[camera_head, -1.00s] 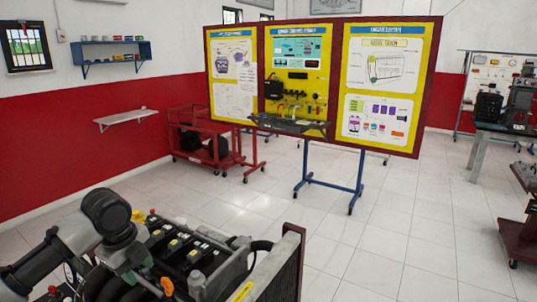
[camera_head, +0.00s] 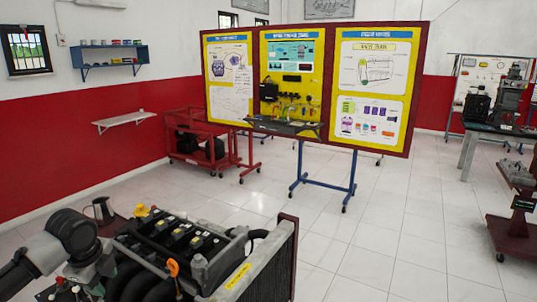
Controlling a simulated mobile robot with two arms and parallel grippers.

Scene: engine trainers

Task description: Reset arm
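My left arm comes in at the lower left, with a grey link, a dark rounded joint and a grey wrist bent downward. The end of my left gripper (camera_head: 95,268) is low beside the engine (camera_head: 185,240); its fingers cannot be made out. I see nothing clearly held in it. The engine has a row of black parts with yellow marks, an orange handle and a radiator (camera_head: 265,265) at its right end. My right gripper is not in view.
A red cart (camera_head: 205,145) and a yellow display board (camera_head: 310,85) on blue legs stand farther back. A dark red stand (camera_head: 515,235) is at the right. The tiled floor between is open.

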